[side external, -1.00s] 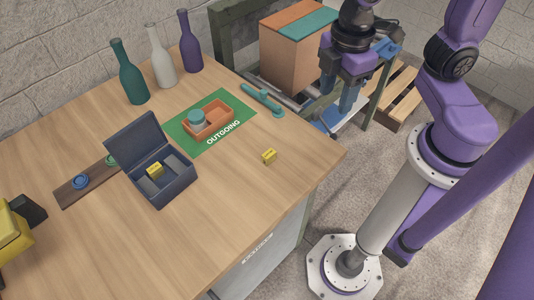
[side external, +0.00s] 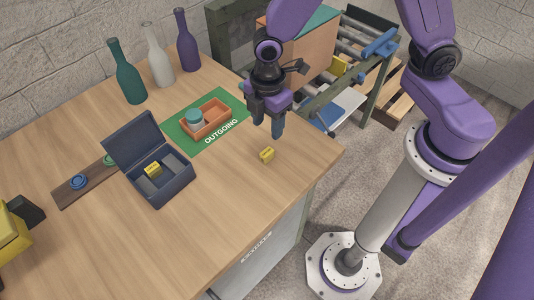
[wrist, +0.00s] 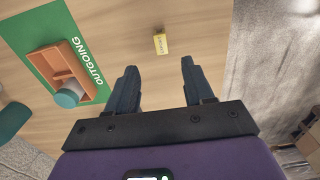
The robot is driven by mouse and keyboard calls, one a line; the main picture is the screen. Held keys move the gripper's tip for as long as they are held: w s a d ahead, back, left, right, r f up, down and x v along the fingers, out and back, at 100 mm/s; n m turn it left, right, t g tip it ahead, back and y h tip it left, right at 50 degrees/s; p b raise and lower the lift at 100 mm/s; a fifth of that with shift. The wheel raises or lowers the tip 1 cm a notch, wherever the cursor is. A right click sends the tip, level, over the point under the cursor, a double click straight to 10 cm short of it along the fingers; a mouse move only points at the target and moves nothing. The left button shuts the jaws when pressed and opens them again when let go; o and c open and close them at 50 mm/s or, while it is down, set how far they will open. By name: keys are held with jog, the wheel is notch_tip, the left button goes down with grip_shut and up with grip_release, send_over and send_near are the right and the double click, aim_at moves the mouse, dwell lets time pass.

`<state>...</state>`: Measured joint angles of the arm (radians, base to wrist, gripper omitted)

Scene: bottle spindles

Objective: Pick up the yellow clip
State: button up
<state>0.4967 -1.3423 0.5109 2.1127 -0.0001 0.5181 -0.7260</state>
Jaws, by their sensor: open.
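A small yellow block-like clip (side external: 267,154) with dark marking lies on the wooden table near its right edge. It also shows in the wrist view (wrist: 160,44), beyond and roughly centred between my fingertips. My gripper (side external: 266,125) is open and empty, pointing down above the table, just behind the clip in the side view and apart from it. Both blue fingers show spread in the wrist view (wrist: 158,68). A similar yellow piece (side external: 153,170) sits inside the open dark case (side external: 172,192).
An orange tray (side external: 217,131) holding a teal-lidded jar (side external: 194,117) stands on the green OUTGOING mat (side external: 235,101). Three bottles (side external: 160,60) stand at the back. A dark strip (side external: 97,180) with round pieces lies at left. The table around the clip is clear.

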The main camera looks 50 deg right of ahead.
aim_at(267, 152)
jog(key=shift+a+f, duration=0.15)
jog(key=shift+f, duration=5.25)
jog(key=shift+s, duration=0.1)
grip_shut()
